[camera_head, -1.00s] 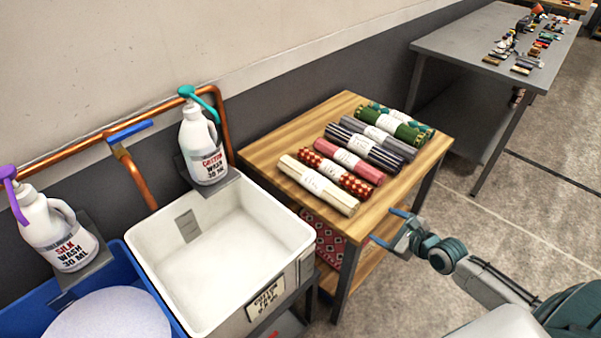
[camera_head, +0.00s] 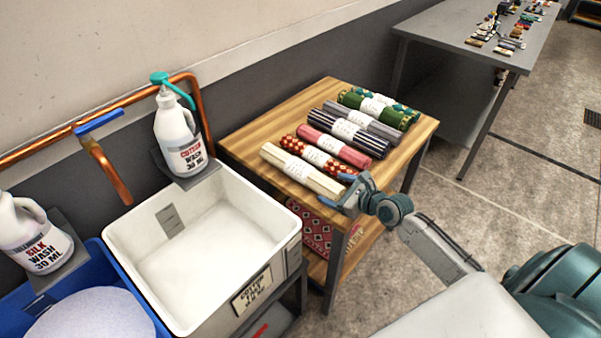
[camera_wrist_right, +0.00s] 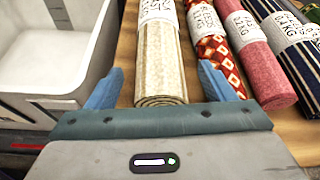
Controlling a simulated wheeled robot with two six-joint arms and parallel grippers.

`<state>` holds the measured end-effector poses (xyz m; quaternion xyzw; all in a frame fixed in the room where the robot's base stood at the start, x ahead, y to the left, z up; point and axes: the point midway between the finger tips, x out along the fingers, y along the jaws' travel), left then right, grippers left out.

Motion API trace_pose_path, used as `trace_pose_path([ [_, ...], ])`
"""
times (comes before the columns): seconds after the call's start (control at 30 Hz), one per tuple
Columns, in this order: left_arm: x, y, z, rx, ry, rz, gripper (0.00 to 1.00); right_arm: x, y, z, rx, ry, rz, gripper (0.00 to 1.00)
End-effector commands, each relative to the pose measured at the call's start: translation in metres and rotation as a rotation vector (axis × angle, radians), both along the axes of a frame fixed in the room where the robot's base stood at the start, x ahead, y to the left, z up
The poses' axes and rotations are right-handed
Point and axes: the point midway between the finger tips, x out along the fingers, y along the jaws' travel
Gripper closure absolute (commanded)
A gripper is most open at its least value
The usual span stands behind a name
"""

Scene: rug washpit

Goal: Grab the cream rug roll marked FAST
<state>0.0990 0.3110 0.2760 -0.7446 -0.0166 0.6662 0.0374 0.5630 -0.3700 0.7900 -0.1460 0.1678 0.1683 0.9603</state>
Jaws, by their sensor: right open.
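The cream rug roll (camera_head: 302,171) lies at the near left end of a row of rolls on the wooden table. Its white label is too small to read in the head view. In the right wrist view the cream roll (camera_wrist_right: 161,62) points end-on toward my right gripper (camera_wrist_right: 160,88), between its two blue fingers. The right gripper (camera_head: 347,195) is open at the table's near edge, by the roll's near end. The right finger lies close to the red patterned roll (camera_wrist_right: 214,48). My left gripper is not in view.
A pink roll (camera_head: 333,145), a dark striped roll (camera_head: 356,137), and grey and green rolls lie beyond on the wooden table (camera_head: 255,140). A white basin (camera_head: 205,308) stands to the left, with wash bottles (camera_head: 180,135) behind. A grey table (camera_head: 430,45) stands at the back right.

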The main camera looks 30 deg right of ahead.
Motion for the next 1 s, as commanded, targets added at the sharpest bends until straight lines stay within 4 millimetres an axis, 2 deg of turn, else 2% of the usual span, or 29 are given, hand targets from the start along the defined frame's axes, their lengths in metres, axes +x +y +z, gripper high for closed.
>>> trace_pose_path([
  [0.1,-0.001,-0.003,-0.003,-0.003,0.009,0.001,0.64,0.015,0.006,-0.006,0.003,-0.002,-0.002,0.24],
  [0.2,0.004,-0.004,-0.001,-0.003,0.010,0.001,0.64,0.022,0.008,-0.009,0.001,-0.001,0.000,0.24],
  [0.33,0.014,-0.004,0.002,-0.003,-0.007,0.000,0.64,0.023,0.008,-0.010,-0.001,0.001,0.000,0.24],
  [0.47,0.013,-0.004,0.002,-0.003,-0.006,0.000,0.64,0.023,0.008,-0.010,-0.001,0.001,0.000,0.24],
  [0.7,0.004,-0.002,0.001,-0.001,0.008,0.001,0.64,0.023,0.008,-0.010,-0.001,0.001,0.000,0.71],
  [0.77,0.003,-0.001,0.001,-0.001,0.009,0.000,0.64,0.023,0.008,-0.009,0.000,0.001,0.000,0.81],
  [1.0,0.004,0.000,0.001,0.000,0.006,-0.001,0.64,0.023,0.008,-0.008,0.000,-0.002,0.001,0.81],
])
